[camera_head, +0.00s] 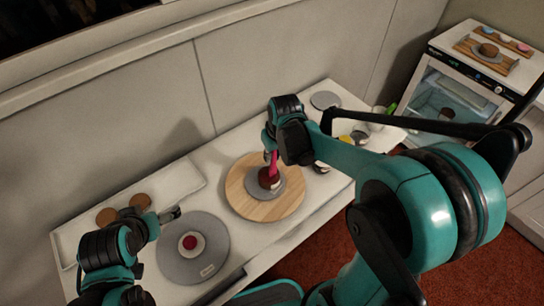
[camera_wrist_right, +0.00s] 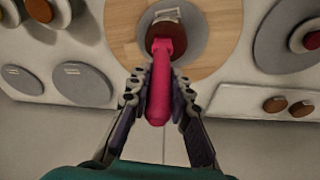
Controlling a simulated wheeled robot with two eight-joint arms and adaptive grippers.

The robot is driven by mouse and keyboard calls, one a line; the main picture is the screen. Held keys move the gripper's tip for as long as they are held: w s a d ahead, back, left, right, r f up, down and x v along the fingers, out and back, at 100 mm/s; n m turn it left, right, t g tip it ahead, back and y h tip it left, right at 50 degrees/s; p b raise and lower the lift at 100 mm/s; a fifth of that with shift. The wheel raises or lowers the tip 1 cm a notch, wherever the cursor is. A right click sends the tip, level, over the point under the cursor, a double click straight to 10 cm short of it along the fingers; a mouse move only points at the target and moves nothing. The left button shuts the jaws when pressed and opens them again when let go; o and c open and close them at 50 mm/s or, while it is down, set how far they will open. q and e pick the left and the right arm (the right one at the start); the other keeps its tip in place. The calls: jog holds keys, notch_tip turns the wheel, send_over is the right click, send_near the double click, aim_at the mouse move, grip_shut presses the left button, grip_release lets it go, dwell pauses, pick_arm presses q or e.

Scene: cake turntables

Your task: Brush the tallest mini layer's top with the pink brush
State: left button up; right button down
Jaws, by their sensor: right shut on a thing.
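My right gripper (camera_head: 271,148) is shut on the pink brush (camera_head: 273,162), also seen in the wrist view (camera_wrist_right: 158,100). The bristle end points down at a dark brown mini layer (camera_head: 265,181), which also shows in the wrist view (camera_wrist_right: 178,52). The brush end overlaps this layer's top; I cannot tell if they touch. The layer stands on a small grey disc (camera_head: 280,190) on the round wooden board (camera_head: 265,210). Another mini layer with a red top (camera_head: 190,242) stands on the grey turntable (camera_head: 205,262). My left gripper (camera_head: 168,215) hovers near that turntable, apparently empty; its jaw opening is unclear.
A white tray (camera_head: 180,183) at the left holds several brown layers (camera_head: 107,216). A grey disc (camera_head: 325,100) and small bowls (camera_head: 360,138) lie at the right of the table, partly behind my right arm. A glass-door appliance (camera_head: 450,95) stands at the far right.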

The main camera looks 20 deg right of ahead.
jog(key=shift+w, duration=0.1)
jog(key=shift+w+d, duration=0.3)
jog(key=shift+w, duration=0.1)
jog(key=shift+w+a, duration=0.35)
jog(key=shift+w, duration=0.3)
jog(key=shift+w+a, duration=0.35)
jog(key=shift+w, duration=0.25)
jog(key=shift+a, duration=0.1)
jog(key=shift+r, duration=0.2)
